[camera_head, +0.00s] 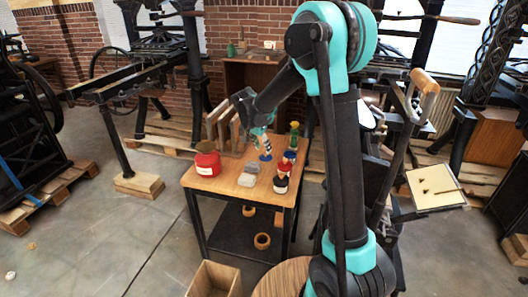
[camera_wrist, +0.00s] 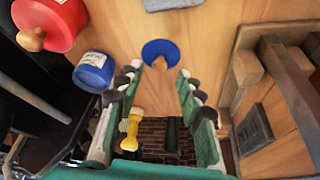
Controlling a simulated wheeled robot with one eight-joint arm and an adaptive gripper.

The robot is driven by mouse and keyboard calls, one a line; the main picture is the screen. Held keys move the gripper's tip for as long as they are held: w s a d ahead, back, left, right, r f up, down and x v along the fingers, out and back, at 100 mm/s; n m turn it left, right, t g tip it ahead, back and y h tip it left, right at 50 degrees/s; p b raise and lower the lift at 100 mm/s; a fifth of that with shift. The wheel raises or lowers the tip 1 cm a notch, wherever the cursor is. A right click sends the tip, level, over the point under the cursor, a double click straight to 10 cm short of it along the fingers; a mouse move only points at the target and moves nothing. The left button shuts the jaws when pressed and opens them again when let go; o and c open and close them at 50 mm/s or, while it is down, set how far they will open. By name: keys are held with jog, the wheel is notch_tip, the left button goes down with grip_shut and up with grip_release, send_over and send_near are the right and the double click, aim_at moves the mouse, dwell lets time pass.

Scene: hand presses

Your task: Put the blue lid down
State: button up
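The blue lid (camera_wrist: 151,47), a flat disc with a small wooden knob, lies on the wooden tabletop at the tips of my gripper in the wrist view. In the head view the blue lid (camera_head: 265,158) shows just below my gripper (camera_head: 264,146). In the wrist view my gripper (camera_wrist: 160,73) is open. Its two fingers stand apart on either side of the knob, with a gap visible on both sides. A blue labelled jar (camera_wrist: 93,72) stands left of the fingers; it also shows in the head view (camera_head: 289,157).
Bare wood surrounds the lid.

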jog(key=s+d+v, duration=0.1)
jog(key=v, duration=0.7)
jog(key=s+d, duration=0.2)
jog(key=s+d+f+n, duration=0.1)
jog(key=s+d, duration=0.1)
jog(key=s+d+n, duration=0.1)
jog(key=s+d, duration=0.1)
jog(key=shift+s+d+f+y, duration=0.25)
jog(key=shift+d+f+y, duration=0.1)
jog(key=shift+f+y, duration=0.05)
jog(key=s+d+f+n+y, duration=0.1)
jog(key=s+d+f+n, duration=0.2)
jog(key=s, duration=0.8)
jog(key=s+d+f+n+y, duration=0.1)
jog(key=s+d+f+n, duration=0.2)
jog(key=s+d+f, duration=0.3)
jog(key=s+f, duration=0.1)
jog(key=s, duration=0.4)
jog(key=shift+s+d+t, duration=0.2)
jog(key=shift+d+t, duration=0.15)
jog(key=shift+t, duration=0.05)
